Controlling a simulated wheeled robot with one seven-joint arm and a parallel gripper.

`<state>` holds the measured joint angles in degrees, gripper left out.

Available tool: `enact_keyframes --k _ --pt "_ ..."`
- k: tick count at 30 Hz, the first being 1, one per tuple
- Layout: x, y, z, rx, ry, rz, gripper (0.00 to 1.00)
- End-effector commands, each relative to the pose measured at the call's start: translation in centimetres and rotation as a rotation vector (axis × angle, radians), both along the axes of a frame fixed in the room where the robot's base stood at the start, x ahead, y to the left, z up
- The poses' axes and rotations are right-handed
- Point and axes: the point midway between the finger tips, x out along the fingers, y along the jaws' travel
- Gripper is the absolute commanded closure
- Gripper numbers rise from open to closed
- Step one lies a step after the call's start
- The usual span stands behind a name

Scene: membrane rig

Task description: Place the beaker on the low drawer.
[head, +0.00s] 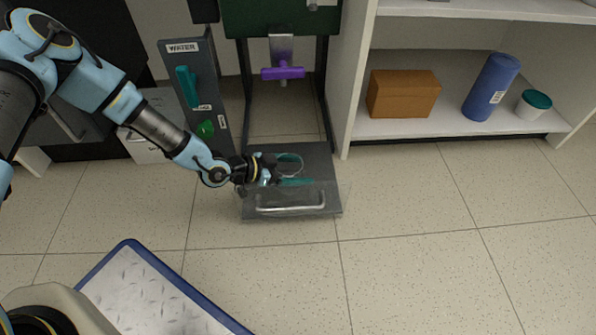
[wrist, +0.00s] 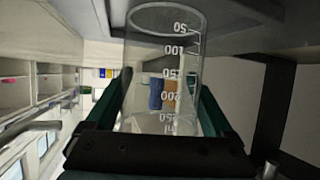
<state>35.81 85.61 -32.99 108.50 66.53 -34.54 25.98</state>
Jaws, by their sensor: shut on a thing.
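The clear glass beaker (wrist: 165,75) with white volume marks is between the two dark green fingers of my gripper (wrist: 160,120) in the wrist view. In the head view my gripper (head: 284,172) reaches in from the left and is shut on the beaker, whose round rim (head: 291,158) shows faintly. Both are over the low drawer (head: 320,185), a grey pulled-out tray with a pale bar handle (head: 291,207) at its front. I cannot tell whether the beaker's base touches the drawer.
A grey panel labelled WATER (head: 184,60) with teal and green valve handles stands behind my arm. A purple tap handle (head: 283,73) hangs above the drawer. A white shelf (head: 440,122) at right holds a brown box, blue bottle and teal-lidded tub.

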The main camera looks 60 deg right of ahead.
Motion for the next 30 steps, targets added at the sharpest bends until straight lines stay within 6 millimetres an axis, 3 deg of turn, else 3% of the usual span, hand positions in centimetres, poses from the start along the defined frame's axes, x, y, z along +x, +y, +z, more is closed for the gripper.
enact_keyframes --k 6,7,9,19,30 --pt "0.0 0.0 -0.2 0.000 0.000 -0.001 0.72" --pt "0.0 0.0 -0.1 0.000 0.000 0.000 0.10" --pt "0.0 0.0 -0.1 0.000 0.000 -0.001 0.02" --pt "0.1 0.2 0.4 0.000 0.000 0.000 0.00" --pt "3.2 4.3 3.0 0.001 0.000 0.001 0.00"
